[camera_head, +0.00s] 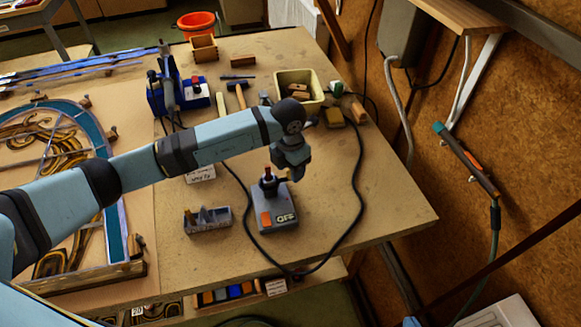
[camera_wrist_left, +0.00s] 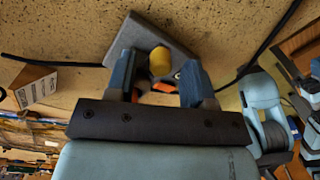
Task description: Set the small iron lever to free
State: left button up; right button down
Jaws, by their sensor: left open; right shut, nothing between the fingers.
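A grey box (camera_head: 275,212) with an orange patch and a label that seems to read OFF stands on the bench. A small dark upright part with a red tip (camera_head: 268,171) rises above it; it may be the iron lever, but I cannot tell its setting. My left gripper (camera_head: 270,184) is open just above the box. In the left wrist view its fingers (camera_wrist_left: 158,80) stand apart on either side of a yellow round knob (camera_wrist_left: 160,62), with the grey box (camera_wrist_left: 165,32) behind. Contact is not clear. My right gripper is not in view.
A black cable (camera_head: 357,185) loops around the box on the bench. A small grey divided tray (camera_head: 208,220) stands to its left. A leaded panel (camera_head: 70,185) fills the left of the bench. A cream bin (camera_head: 299,84) and tools stand behind. The bench right of the cable is clear.

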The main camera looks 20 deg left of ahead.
pick_arm(q)
jog(key=shift+f, duration=0.55)
grip_shut()
